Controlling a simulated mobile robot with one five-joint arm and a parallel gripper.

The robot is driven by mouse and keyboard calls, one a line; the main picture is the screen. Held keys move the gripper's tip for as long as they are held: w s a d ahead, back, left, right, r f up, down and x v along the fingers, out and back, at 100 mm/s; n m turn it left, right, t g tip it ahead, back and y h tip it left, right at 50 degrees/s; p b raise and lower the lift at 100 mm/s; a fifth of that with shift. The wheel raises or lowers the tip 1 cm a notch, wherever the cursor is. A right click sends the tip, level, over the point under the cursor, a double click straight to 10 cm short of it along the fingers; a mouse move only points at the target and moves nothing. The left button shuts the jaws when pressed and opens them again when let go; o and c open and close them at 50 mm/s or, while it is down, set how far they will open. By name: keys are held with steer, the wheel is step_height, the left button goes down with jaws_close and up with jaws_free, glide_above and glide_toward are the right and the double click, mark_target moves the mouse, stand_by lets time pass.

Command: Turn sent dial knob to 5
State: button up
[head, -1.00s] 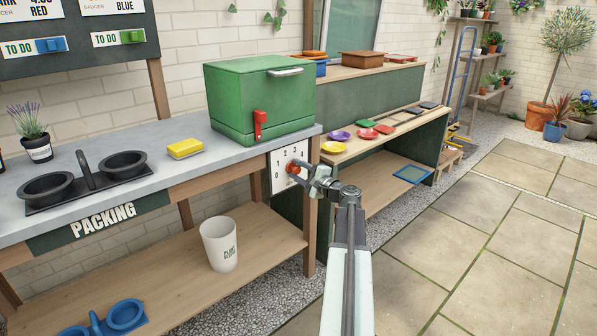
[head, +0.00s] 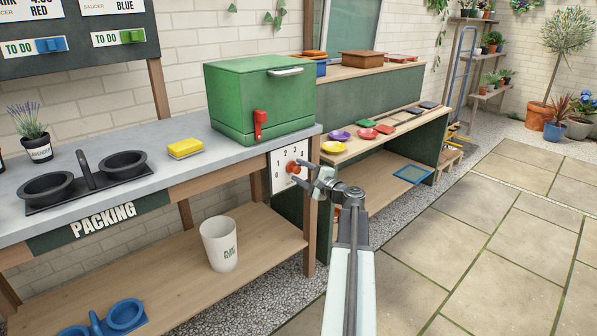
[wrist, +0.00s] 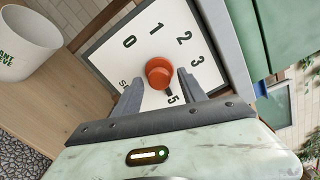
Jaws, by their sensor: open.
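The orange-red dial knob (wrist: 158,72) sits on a white dial plate (wrist: 118,66) with the numbers 0, 1, 2, 3 and 5 showing in the wrist view. The 4 is hidden or unclear there. The knob's dark pointer is directed toward the 5. In the head view the knob (head: 293,168) is on the bench's end panel below the green box. My gripper (wrist: 160,90) is open, with one finger on each side of the knob's lower part in the wrist view. I cannot tell whether the fingers touch it.
A green box (head: 262,98) with a red lever stands on the grey bench top above the dial. A white pot (head: 219,245) is on the lower shelf. Small coloured saucers (head: 340,136) lie on the shelf to the right. The paving at right is clear.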

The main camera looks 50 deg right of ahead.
steer(key=s, duration=0.6)
steer(key=shift+s+a, duration=0.2)
steer(key=shift+a, duration=0.1)
steer(key=w+a+f+n+g+y+p, duration=0.1)
steer(key=w+a+f+n+g+y, duration=0.2)
steer(key=a, duration=0.8)
steer(key=w+a+f+n+g+y+p, duration=0.1)
steer(key=w+a+f+n+g+y, duration=0.25)
steer(key=a, duration=0.75)
steer(key=w+a+f+n+g+y, duration=0.1)
steer(key=w+a+f+n+g, duration=0.35)
steer(key=a, duration=0.75)
steer(key=s+a+f+n+g+h+p, duration=0.1)
steer(key=s+a+f+n+g+h, duration=0.2)
steer(key=a, duration=0.4)
steer(key=s+a+f+n+g+h+p, duration=0.1)
steer(key=s+a+f+n+g, duration=0.1)
steer(key=s+a+n, duration=0.4)
steer(key=s+a+f+n+g+h+p, duration=0.1)
steer(key=s+a+f+n+g+h, duration=0.15)
steer(key=a, duration=0.55)
step_height(320, 180, up, 38)
steer(key=p, duration=3.7)
steer(key=shift+s+f+p, duration=0.15)
steer(key=shift+f+p, duration=0.1)
steer(key=shift+p, duration=0.15)
